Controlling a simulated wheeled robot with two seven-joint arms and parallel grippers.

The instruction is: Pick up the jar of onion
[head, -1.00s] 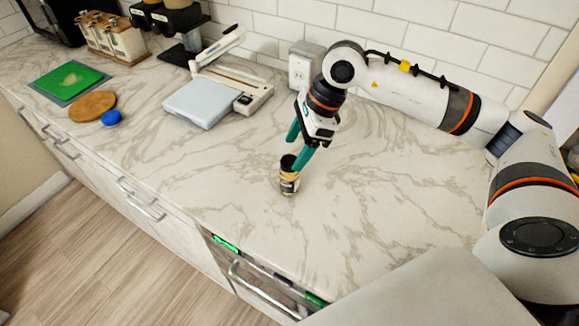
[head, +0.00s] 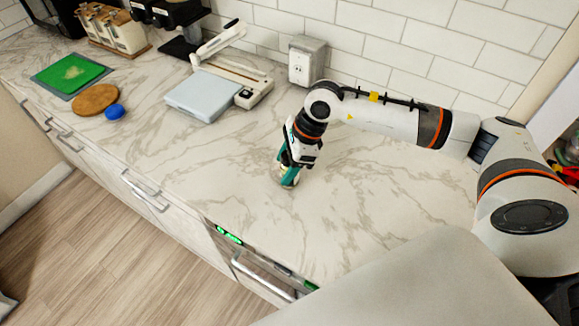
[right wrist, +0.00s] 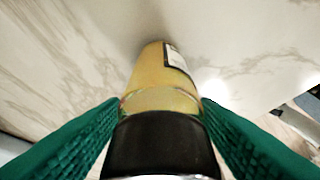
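The jar of onion (head: 288,184) stands on the marble counter, mostly hidden by my right gripper in the head view. In the right wrist view the jar (right wrist: 160,85) has a black lid, a yellowish body and a partly visible white label. My right gripper (head: 287,172) is down around the jar, with one green finger on each side of it. The fingers sit very close to the lid and shoulder in the right wrist view (right wrist: 160,105); whether they press on it I cannot tell. My left gripper is not in view.
The counter (head: 390,200) around the jar is clear. A white scale-like device (head: 205,95) stands behind to the left, near a wall outlet box (head: 304,62). Further left are a blue round item (head: 114,111), a wooden disc (head: 95,99) and a green board (head: 72,74). Drawers line the front edge.

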